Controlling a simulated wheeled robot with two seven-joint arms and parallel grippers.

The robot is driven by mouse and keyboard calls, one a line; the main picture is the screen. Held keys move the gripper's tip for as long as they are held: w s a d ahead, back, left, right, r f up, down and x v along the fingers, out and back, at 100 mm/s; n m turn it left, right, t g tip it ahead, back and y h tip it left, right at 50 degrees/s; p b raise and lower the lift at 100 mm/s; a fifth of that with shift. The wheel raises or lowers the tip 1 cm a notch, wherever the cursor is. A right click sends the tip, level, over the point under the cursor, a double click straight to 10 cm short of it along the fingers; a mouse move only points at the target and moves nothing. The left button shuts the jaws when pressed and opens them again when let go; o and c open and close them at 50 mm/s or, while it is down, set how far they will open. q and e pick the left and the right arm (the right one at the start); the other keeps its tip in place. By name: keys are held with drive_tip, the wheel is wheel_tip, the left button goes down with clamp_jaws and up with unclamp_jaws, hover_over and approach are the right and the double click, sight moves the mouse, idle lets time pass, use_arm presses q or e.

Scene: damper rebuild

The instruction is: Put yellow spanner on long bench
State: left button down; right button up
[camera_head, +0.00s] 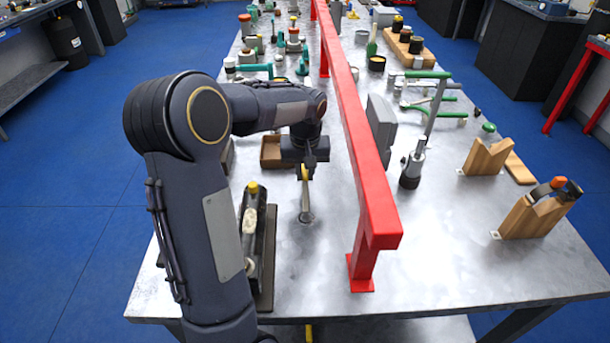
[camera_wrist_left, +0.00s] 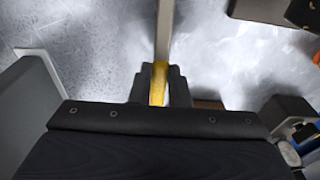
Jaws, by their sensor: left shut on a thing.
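The yellow spanner (camera_head: 305,196) is in my left gripper (camera_head: 306,172), above the long bench (camera_head: 440,265), on the left side of the red rail. Its grey shank points down, and its lower end is close to the metal top; I cannot tell whether it touches. In the left wrist view the left gripper (camera_wrist_left: 158,88) is shut on the yellow part of the spanner (camera_wrist_left: 158,76), with the grey shank running to the top edge. The jaw end lies outside that view. My right gripper is not in view.
A raised red rail (camera_head: 355,130) runs along the bench just right of the gripper. A black cylinder with a yellow cap (camera_head: 251,228) lies on a dark tray to the left. An open brown box (camera_head: 273,152) is behind. Wooden V-blocks (camera_head: 538,214) stand right.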

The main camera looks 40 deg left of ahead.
use_arm(q)
drive_tip(key=shift+f, duration=0.65)
drive_tip(key=shift+f, duration=0.2)
drive_tip(key=c, duration=1.4)
unclamp_jaws()
drive_tip(key=shift+o, duration=0.2)
